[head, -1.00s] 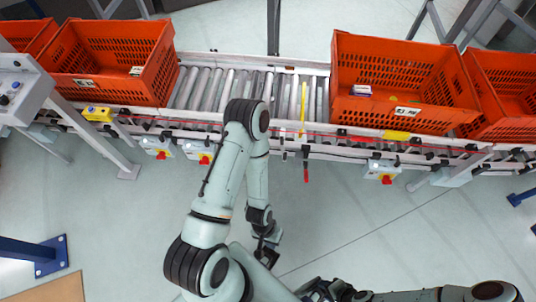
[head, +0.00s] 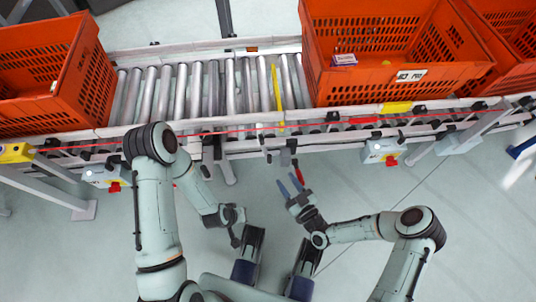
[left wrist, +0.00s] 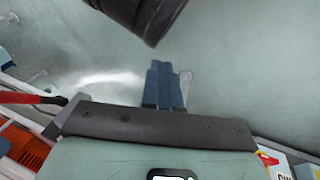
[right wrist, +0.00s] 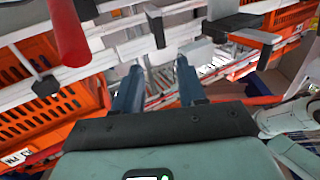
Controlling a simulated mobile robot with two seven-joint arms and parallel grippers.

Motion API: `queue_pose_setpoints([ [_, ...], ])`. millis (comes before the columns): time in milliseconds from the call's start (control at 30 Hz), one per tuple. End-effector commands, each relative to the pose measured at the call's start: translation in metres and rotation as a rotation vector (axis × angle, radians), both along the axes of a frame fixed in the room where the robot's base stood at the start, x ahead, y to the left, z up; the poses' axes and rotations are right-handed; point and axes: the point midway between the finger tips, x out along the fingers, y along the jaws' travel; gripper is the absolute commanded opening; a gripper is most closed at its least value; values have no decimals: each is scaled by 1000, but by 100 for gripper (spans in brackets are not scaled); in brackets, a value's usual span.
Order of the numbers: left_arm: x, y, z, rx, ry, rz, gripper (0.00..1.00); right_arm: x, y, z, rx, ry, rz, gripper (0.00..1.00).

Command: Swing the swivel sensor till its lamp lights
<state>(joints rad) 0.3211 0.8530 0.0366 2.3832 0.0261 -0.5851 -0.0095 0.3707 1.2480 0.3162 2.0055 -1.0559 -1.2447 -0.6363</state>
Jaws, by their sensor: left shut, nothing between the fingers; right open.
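A small grey block (head: 286,157), which looks like the swivel sensor, hangs at the conveyor's near rail above a red handle (head: 298,172). In the right wrist view a pale grey block (right wrist: 195,52) shows just beyond the fingertips, with the red handle (right wrist: 68,32) at upper left. I cannot make out a lit lamp. My right gripper (head: 290,185) is open and empty, just short of the block, its blue fingers pointing at the rail; it also shows in its wrist view (right wrist: 158,75). My left gripper (left wrist: 166,85) is shut and empty over bare floor, away from the conveyor.
Orange totes stand on the roller conveyor (head: 190,95) at left (head: 60,117) and right (head: 395,92); the right one holds a small box (head: 345,60). A yellow strip (head: 277,95) crosses the rollers. Switch boxes (head: 383,150) hang below the rail. The floor in front is open.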

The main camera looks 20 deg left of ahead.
Motion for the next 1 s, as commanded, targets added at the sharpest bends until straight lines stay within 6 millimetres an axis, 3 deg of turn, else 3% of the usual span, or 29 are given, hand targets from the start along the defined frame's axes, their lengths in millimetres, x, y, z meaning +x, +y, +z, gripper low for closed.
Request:
queue_pose_setpoints([
  [300, 10, 9, -16, 20, -21, 16, 0, 44, 51, -1, 1, 1, 3, 41],
  [500, -6, 11, -30, 16, 33, 18, 0, 67, 75, -1, 1, 4, 1, 41],
  [1000, -15, 12, -36, 15, 61, 19, 0, 78, 87, 0, 0, 8, 1, 41],
])
